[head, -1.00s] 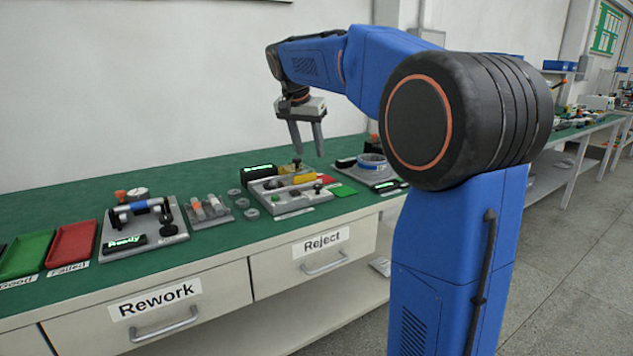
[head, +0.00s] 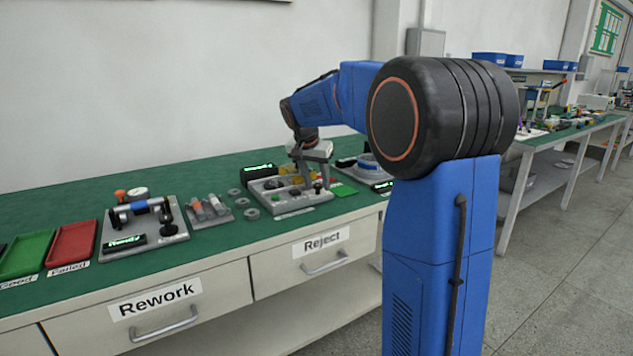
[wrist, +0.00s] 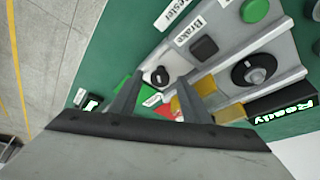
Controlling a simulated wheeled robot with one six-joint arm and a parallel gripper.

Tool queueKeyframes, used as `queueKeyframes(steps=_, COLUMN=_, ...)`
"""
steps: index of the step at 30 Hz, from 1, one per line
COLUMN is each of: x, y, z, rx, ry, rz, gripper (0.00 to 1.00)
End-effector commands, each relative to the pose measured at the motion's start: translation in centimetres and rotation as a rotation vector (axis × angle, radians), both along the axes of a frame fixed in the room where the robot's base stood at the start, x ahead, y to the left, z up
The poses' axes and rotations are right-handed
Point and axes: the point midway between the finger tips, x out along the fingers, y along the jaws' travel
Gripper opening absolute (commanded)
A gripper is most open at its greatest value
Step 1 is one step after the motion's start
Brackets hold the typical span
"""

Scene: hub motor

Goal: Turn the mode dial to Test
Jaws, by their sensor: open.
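The grey tester panel (head: 290,207) sits on the green bench. In the wrist view, a small black knob (wrist: 158,76) on a pale plate shows between my fingertips. A larger black round dial (wrist: 254,70) with a pale mark lies to the right on the same panel. No mode lettering is legible beside either, so I cannot tell for sure which is the mode dial. My gripper (wrist: 157,84) is open and empty, with its fingers over the panel. It also shows in the head view (head: 311,178). Contact with the knob cannot be judged.
A black button (wrist: 204,47) labelled Brake, a green button (wrist: 255,10) and yellow blocks (wrist: 199,85) are close by. A lit display (wrist: 283,113) reads Ready. A second fixture (head: 145,225) and red tray (head: 73,245) stand left on the bench.

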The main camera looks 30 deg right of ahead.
Motion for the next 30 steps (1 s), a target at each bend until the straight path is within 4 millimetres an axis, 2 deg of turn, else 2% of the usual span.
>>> queueKeyframes(steps=6, x=0.01, y=-0.02, z=-0.03, rx=0.000, ry=0.000, rz=0.000, gripper=0.43)
queueKeyframes(steps=7, x=0.01, y=-0.02, z=-0.03, rx=0.000, ry=0.000, rz=0.000, gripper=0.41)
queueKeyframes(steps=12, x=0.01, y=-0.02, z=-0.02, rx=0.000, ry=0.000, rz=0.000, gripper=0.02)
queueKeyframes(steps=23, x=-0.07, y=-0.04, z=-0.01, rx=0.001, ry=0.000, rz=0.041, gripper=0.02)
queueKeyframes(steps=30, x=-0.19, y=-0.24, z=0.02, rx=0.000, ry=-0.002, rz=0.181, gripper=0.02)
